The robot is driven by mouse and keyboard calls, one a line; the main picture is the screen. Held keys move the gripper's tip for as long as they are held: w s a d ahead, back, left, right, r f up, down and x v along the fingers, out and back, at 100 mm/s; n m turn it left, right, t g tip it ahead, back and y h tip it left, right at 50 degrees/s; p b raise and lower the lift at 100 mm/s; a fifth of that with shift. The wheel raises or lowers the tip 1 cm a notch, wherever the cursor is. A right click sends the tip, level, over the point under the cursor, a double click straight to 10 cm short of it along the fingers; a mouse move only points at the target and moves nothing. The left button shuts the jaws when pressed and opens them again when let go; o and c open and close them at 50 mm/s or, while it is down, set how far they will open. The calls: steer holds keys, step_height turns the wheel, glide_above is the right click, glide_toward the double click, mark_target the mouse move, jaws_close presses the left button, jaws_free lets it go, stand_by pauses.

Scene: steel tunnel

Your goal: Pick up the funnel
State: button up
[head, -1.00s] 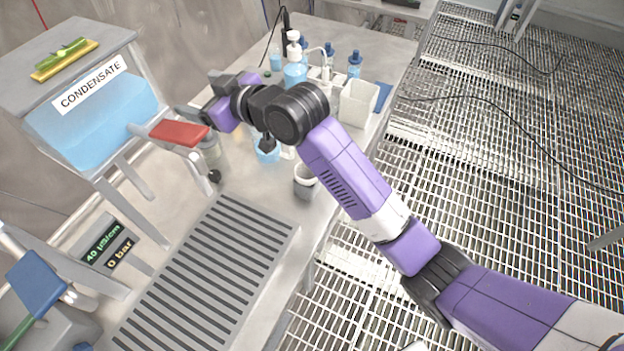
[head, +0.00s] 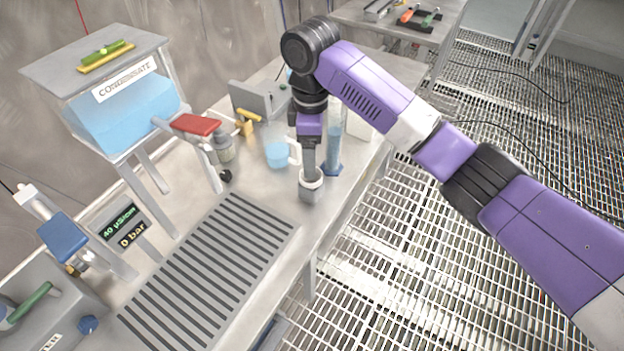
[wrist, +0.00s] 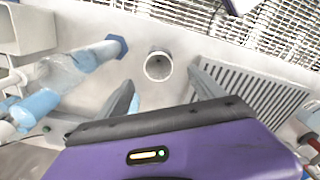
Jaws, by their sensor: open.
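A small grey cup-like piece with a pale round rim, which I take to be the funnel (head: 311,193), stands on the bench right of the slotted drain grate. In the wrist view the funnel (wrist: 158,67) shows as a round open mouth, ahead of and roughly between my fingertips. My gripper (head: 310,168) is above it, pointing down, and partly overlaps its rim in the head view. In the wrist view my gripper (wrist: 160,85) is open, one finger to each side, with nothing held. I cannot tell whether a finger touches the rim.
A blue-liquid jug (head: 277,152) and a graduated cylinder (head: 333,145) stand close behind the funnel. The cylinder (wrist: 85,60) lies left of my fingers in the wrist view. The slotted grate (head: 212,265) is at front left. A red-handled valve (head: 196,124) juts from the condensate tank.

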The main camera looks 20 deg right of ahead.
steer(key=f+p, duration=0.1)
steer(key=f, duration=0.6)
steer(key=shift+d+f, duration=0.15)
steer(key=shift+d, duration=0.05)
steer(key=shift+w, duration=0.1)
steer(key=c, duration=1.4)
steer(key=shift+c, duration=0.2)
step_height(320, 180, up, 20)
